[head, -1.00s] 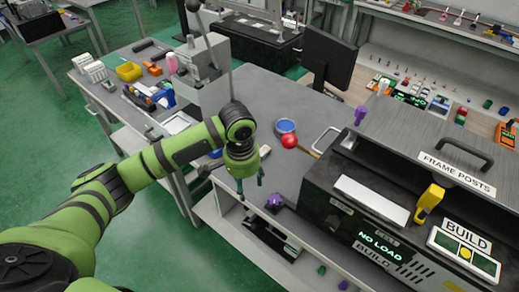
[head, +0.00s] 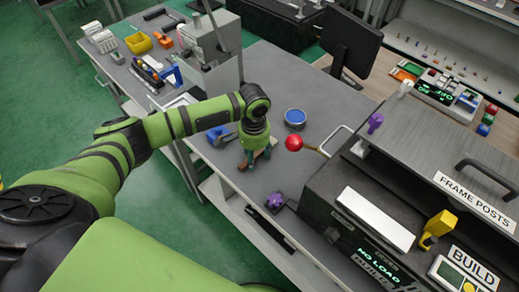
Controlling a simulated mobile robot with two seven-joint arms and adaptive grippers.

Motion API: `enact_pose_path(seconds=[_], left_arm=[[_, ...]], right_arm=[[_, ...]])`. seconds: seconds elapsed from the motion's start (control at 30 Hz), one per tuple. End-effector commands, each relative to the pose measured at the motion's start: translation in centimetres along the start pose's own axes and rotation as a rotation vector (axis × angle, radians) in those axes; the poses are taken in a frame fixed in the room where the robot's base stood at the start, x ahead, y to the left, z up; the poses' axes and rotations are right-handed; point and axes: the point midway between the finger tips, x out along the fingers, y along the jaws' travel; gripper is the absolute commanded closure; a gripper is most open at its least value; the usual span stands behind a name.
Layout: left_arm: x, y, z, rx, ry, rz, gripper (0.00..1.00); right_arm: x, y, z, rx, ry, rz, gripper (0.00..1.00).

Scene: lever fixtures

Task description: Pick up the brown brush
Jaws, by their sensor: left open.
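My left gripper (head: 255,158) points down over the near left part of the grey table (head: 270,85), close to its edge. It is open. A small brown patch, likely the brown brush (head: 262,156), shows at its fingertips and is mostly hidden by them. I cannot tell whether the fingers touch it. My right gripper is out of view.
The dark BUILD machine (head: 350,215) stands at right. Table beyond the dish is clear.

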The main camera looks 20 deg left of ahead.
Motion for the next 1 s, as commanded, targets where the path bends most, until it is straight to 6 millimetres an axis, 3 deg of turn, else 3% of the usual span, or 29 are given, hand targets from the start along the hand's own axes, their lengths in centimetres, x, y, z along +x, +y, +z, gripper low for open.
enact_pose_path(seconds=[0.2, 0.23, 0.33, 0.37, 0.77, 1.0], left_arm=[[0.2, 0.0, 0.0, 0.001, 0.001, 0.0, 0.42], [0.2, 0.0, 0.0, 0.001, 0.001, 0.0, 0.46], [0.1, 0.0, 0.0, 0.001, 0.001, 0.0, 0.86], [0.1, 0.0, 0.0, 0.001, 0.001, 0.0, 0.92], [-0.1, 0.0, -0.1, 0.001, 0.002, 0.0, 0.93], [-3.9, 0.0, -0.2, 0.002, 0.007, 0.0, 0.93]], right_arm=[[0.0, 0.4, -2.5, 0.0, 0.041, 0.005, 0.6], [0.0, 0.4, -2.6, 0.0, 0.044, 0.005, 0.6], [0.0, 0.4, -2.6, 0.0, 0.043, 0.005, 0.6], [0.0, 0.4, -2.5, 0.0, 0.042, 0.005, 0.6], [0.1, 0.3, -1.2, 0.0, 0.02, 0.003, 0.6], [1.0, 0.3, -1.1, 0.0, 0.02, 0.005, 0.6]])
